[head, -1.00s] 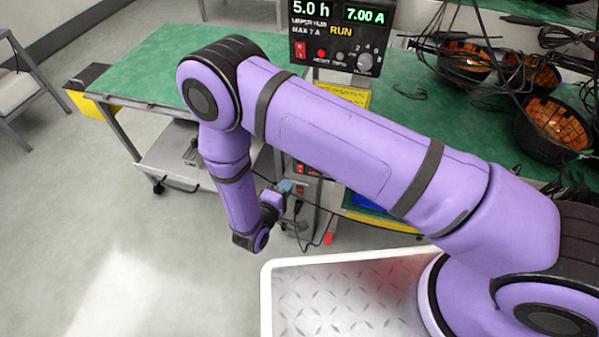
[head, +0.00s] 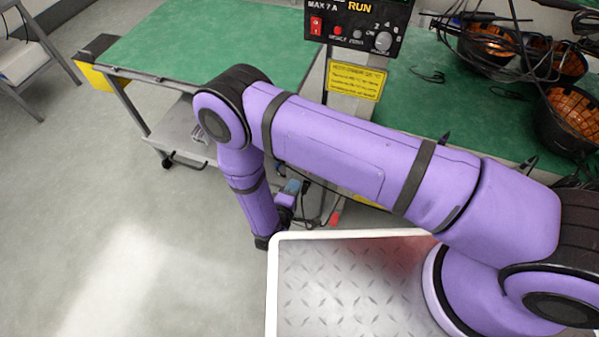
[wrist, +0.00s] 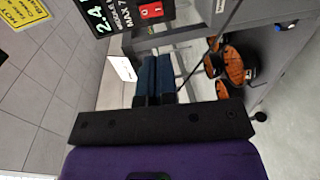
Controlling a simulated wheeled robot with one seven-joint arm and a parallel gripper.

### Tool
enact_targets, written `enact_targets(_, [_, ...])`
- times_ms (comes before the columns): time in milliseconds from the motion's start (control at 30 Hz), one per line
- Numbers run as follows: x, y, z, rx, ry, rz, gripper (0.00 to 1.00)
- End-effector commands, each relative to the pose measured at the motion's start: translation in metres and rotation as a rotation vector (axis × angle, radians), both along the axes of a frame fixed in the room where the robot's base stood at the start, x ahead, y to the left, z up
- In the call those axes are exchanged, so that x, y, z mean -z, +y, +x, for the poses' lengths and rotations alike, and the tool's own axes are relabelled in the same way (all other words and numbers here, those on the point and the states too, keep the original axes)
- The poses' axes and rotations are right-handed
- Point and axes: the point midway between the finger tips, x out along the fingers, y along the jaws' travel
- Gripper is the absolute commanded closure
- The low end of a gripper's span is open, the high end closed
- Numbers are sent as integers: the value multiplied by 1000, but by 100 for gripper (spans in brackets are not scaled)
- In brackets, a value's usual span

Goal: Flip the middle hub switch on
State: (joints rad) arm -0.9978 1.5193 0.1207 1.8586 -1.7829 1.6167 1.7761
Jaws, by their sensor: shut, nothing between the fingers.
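In the wrist view, my gripper (wrist: 156,80) has its two dark blue fingers together, with nothing between them. Beyond the fingertips, at the top, is a black hub panel (wrist: 118,20) with a lit green display and a red rocker switch (wrist: 151,11). The fingers are apart from this switch. Its label is only partly readable, so I cannot tell for sure which hub it is. In the head view, the upper panel (head: 355,38) shows RUN, with a red switch (head: 316,26) at its left. My arm covers the part of the rack below it.
A green bench (head: 200,40) stands left of the rack, and another green bench (head: 440,100) stands right, with orange-lined black bowls (head: 488,45) and loose cables. Yellow signs (head: 355,80) hang on the rack. Open floor (head: 130,220) lies to the left.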

Motion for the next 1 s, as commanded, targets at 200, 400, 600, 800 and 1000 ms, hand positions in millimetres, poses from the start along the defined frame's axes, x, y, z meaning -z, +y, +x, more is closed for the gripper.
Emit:
enact_targets(200, [4,-14,34,4,-1,-1,100])
enact_targets(400, [9,-26,69,4,-2,-1,100])
enact_targets(600, [13,-37,100,3,0,0,100])
enact_targets(800, [15,-43,118,2,-1,-1,100])
enact_targets(1000, [16,-45,122,0,0,-1,100])
